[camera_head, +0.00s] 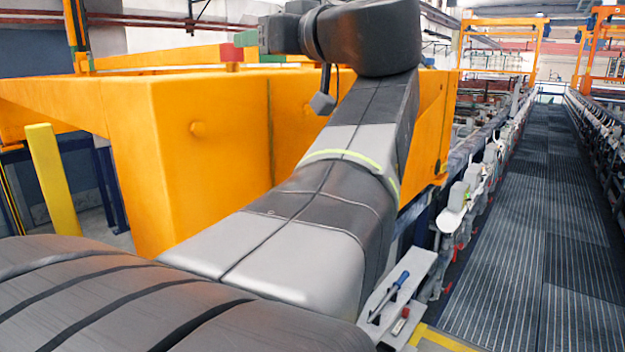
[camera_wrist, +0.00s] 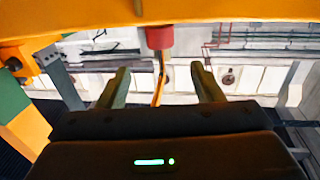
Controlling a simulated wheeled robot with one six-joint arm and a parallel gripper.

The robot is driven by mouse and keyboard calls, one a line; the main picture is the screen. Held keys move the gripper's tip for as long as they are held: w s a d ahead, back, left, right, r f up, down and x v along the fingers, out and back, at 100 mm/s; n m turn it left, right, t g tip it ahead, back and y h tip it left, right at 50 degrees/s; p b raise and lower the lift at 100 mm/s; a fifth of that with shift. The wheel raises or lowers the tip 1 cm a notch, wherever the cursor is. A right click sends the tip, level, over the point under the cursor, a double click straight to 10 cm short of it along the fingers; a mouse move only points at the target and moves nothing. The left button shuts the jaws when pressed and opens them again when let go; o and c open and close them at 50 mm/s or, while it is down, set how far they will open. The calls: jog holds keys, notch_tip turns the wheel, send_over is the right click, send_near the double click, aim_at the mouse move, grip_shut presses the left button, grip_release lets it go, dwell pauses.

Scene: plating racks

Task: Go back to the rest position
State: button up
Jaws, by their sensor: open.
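My gripper (camera_wrist: 160,85) shows in the wrist view with its two fingers apart. Nothing sits against the inner faces of the fingers. An orange beam (camera_wrist: 240,14) crosses the top of the wrist view, with a red cylinder (camera_wrist: 159,37) below it. A thin orange strip hangs under the cylinder and shows between the fingers; I cannot tell its distance from them. In the head view my arm reaches up and bends to the left in front of the orange structure; the gripper fingers cannot be made out there.
A large orange structure (camera_head: 200,150) stands close behind my arm. A yellow post (camera_head: 52,180) is at the left. A small grey holder (camera_head: 418,266) with a blue-handled tool (camera_head: 388,297) is low beside my arm. A ribbed walkway (camera_head: 530,220) runs clear at the right between racks.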

aim_at(232, 45)
jog(key=p+x, duration=0.1)
jog(key=x, duration=1)
jog(key=shift+a, duration=0.25)
jog(key=shift+w+n+g+y, duration=0.15)
jog(key=shift+n+g+y, duration=0.15)
jog(key=shift+y, duration=0.1)
jog(key=shift+d+n+g+y, duration=0.15)
jog(key=shift+n+g+y, duration=0.9)
jog(key=shift+g, duration=0.35)
jog(key=shift+d+n+g, duration=0.15)
jog(key=shift+n+g, duration=0.1)
jog(key=shift+g, duration=0.05)
jog(key=b+v, duration=0.2)
jog(key=v, duration=1.1)
jog(key=shift+s, duration=0.25)
jog(key=shift+s+f, duration=0.1)
